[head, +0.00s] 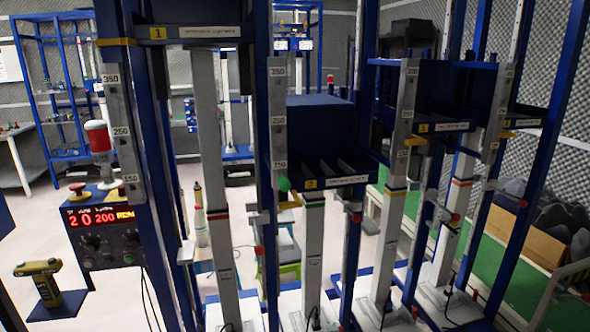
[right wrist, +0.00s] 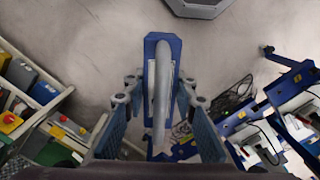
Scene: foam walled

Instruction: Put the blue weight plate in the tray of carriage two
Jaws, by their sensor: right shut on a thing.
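In the head view, carriage two (head: 320,128) is a dark blue box on a rail at mid height. Its front tray (head: 346,181) has upright dividers and a yellow label with a 2. In the right wrist view, my right gripper (right wrist: 158,118) is shut on a blue slab with a grey rounded bar, which looks like the blue weight plate (right wrist: 150,52). The bar runs lengthwise between the two fingers. The fingers hide part of the slab. Neither gripper shows in the head view.
Carriage one (head: 200,32) is high at the left. More blue carriages (head: 442,95) stand to the right. Upright rails and blue posts crowd the front. A control box with a red display (head: 100,215) is at the left. Pale floor shows below the gripper in the wrist view.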

